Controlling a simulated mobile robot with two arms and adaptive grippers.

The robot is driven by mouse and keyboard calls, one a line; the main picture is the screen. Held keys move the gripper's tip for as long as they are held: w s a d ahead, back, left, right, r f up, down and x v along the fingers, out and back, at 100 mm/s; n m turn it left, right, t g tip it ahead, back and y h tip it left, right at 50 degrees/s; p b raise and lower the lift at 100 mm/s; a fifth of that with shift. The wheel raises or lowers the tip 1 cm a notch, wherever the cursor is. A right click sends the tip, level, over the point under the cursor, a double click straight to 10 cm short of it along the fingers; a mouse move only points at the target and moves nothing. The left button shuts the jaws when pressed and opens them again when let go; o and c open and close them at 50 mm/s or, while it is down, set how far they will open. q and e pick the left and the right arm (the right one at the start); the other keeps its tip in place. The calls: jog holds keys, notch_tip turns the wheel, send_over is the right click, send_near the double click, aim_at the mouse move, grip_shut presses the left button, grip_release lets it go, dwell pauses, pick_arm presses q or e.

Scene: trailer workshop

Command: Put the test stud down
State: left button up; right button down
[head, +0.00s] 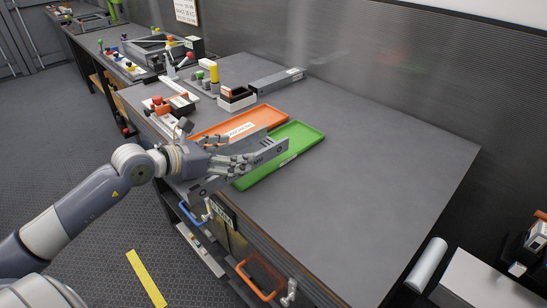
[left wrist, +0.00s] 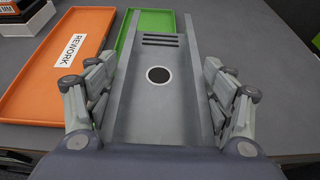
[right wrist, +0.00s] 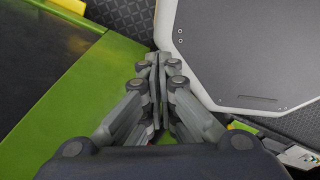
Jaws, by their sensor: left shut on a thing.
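The test stud (head: 268,153) is a grey metal channel with slots and a dark round hole. My left gripper (head: 236,164) is shut on it, with fingers on both its sides. In the left wrist view the stud (left wrist: 158,112) points away from me, its far end in front of the green tray (left wrist: 128,32). In the head view it overlaps the green tray (head: 305,131) and the orange tray (head: 272,111); the gap beneath it is hard to judge. My right gripper (right wrist: 156,85) is shut and empty, seen only in the right wrist view.
The orange tray bears a REWORK label (left wrist: 82,46). Behind the trays are a long grey block (head: 277,80), a small white box (head: 237,101) and a yellow cylinder (head: 214,73). The right of the grey bench (head: 390,170) is bare. An orange clamp handle (head: 250,283) hangs at its front.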

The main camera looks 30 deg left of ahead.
aim_at(267, 141)
pick_arm(q)
jog(key=shift+w+a+r, duration=0.15)
jog(key=shift+w+a, duration=0.05)
jog(key=shift+w, duration=0.2)
jog(key=w+d+p, duration=0.1)
jog(key=w, duration=0.4)
jog(key=w+d+f+p, duration=0.1)
jog(key=w+p, duration=0.1)
jog(key=w, duration=0.3)
jog(key=w+d+p, duration=0.1)
jog(key=w, duration=0.4)
jog(key=shift+d+f+p, duration=0.2)
jog(key=shift+f+p, duration=0.05)
jog(key=shift+p, duration=0.05)
notch_tip(267, 141, down, 3)
jog(key=shift+r+p, duration=0.15)
jog(key=shift+p, duration=0.25)
jog(key=shift+f, duration=0.45)
pick_arm(e)
jog(key=r, duration=0.5)
jog(key=shift+s+r, duration=0.15)
jog(key=shift+s, duration=0.1)
pick_arm(q)
jog(key=shift+f, duration=0.1)
jog(key=o, duration=1.2)
jog(key=shift+f, duration=0.1)
jog(key=shift+o, duration=0.2)
jog(key=shift+s, duration=0.1)
pick_arm(e)
jog(key=shift+d, duration=0.1)
